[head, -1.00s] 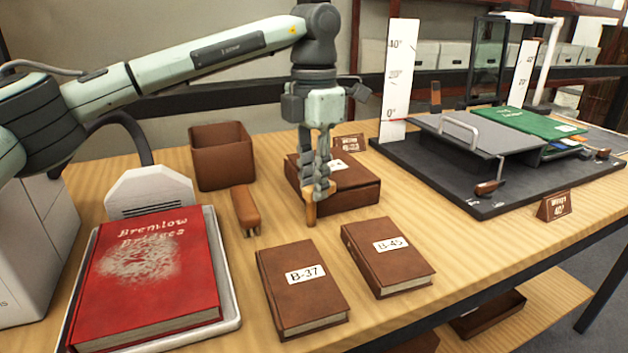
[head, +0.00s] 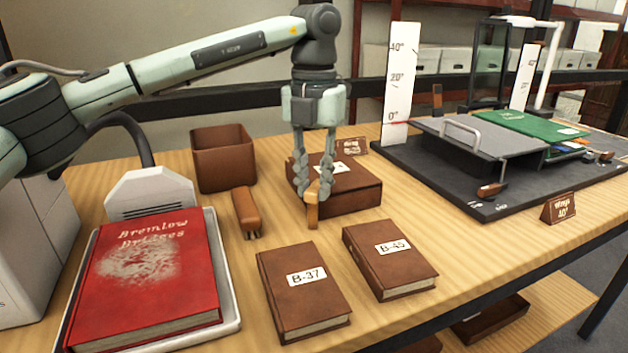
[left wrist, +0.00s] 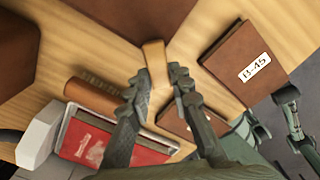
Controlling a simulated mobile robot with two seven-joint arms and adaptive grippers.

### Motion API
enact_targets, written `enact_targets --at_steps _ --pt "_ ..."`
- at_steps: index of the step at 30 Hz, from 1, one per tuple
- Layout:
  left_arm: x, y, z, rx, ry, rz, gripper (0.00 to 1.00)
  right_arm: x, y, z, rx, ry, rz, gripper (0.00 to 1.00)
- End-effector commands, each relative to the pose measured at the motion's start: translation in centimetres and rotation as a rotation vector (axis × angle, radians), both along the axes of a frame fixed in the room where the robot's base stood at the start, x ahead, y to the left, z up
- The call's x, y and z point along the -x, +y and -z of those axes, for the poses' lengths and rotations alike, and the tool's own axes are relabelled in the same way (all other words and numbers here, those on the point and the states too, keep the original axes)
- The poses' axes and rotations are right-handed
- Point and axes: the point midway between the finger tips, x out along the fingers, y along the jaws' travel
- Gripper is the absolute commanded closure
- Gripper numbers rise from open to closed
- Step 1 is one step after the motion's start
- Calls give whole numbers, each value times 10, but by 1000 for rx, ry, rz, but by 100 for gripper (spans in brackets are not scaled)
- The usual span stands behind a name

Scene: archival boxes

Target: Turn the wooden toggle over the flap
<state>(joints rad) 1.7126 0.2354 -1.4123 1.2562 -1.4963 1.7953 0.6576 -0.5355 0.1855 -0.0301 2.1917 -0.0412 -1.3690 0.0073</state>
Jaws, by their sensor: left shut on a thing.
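My left gripper (head: 313,190) points down at the front left of a brown box (head: 352,198) with a white label on its lid. Its fingers are shut on the light wooden toggle (head: 312,212), which stands upright at the box's front side. The toggle also shows between the fingertips in the left wrist view (left wrist: 155,60). The fingers hide part of the box's front and left corner. I cannot make out the flap's edge behind them. My right gripper does not show clearly in either view.
Brown books B-37 (head: 305,295) and B-45 (head: 390,262) lie in front. A red book (head: 150,275) lies on a white tray. A grey stand with a green book (head: 520,124) is right.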

Motion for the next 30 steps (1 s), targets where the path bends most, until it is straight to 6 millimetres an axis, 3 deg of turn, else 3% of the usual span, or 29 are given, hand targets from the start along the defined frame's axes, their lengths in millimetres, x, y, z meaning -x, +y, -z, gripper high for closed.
enact_targets --at_steps 11,12,16,26,30 --pt "-1 0 -1 2 -3 -8 100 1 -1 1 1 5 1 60" --pt "-1 0 -1 2 -3 -8 76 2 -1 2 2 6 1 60" --pt "-1 0 -1 2 -2 -7 60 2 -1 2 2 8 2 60" --pt "0 0 -2 1 -2 -5 59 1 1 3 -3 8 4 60" --pt "-1 0 -17 1 -4 -6 59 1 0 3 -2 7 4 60"
